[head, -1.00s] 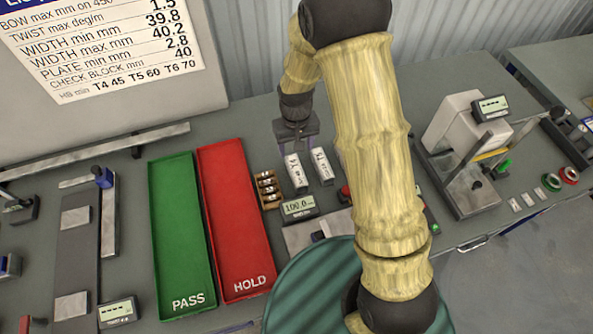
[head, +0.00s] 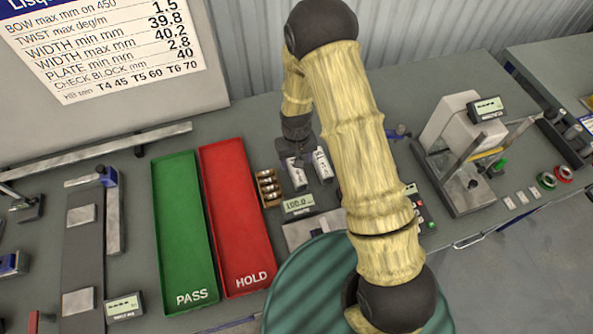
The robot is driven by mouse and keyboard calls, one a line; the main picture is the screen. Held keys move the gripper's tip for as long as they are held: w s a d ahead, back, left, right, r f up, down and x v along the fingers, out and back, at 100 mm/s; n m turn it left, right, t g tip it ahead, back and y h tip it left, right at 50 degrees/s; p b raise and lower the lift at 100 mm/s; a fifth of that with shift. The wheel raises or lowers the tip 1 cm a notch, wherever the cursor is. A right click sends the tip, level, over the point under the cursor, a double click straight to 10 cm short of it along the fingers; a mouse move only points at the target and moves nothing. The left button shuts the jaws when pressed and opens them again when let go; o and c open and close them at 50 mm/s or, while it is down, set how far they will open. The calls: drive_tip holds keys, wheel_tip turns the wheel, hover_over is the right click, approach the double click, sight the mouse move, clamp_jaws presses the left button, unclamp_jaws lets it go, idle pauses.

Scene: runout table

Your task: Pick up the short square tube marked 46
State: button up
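Two short pale pieces with dark markings lie side by side on the grey bench, just left of my arm in the head view. One is the left piece (head: 297,178) and the other is the right piece (head: 323,167). Their marks are too small to read, so I cannot tell which is the tube marked 46. My gripper (head: 298,160) points down at the far end of the left piece and overlaps it in the picture. Its fingertips are small and dark, and I cannot tell whether they are open or touch the piece.
A green PASS tray (head: 183,230) and a red HOLD tray (head: 236,220) lie to the left. A wooden rack (head: 268,188) with small cylinders and a small display (head: 299,204) stand close to the pieces. A press-like gauge (head: 465,150) stands to the right.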

sight(296, 169)
drive_tip(key=shift+s+f+p, duration=0.1)
drive_tip(key=shift+f+p, duration=1.35)
drive_tip(key=shift+f, duration=1.05)
drive_tip(key=c, duration=1.1)
drive_tip(key=shift+c, duration=0.2)
drive_tip(key=shift+r, duration=0.1)
wheel_tip(296, 169, up, 10)
drive_tip(key=b, duration=0.4)
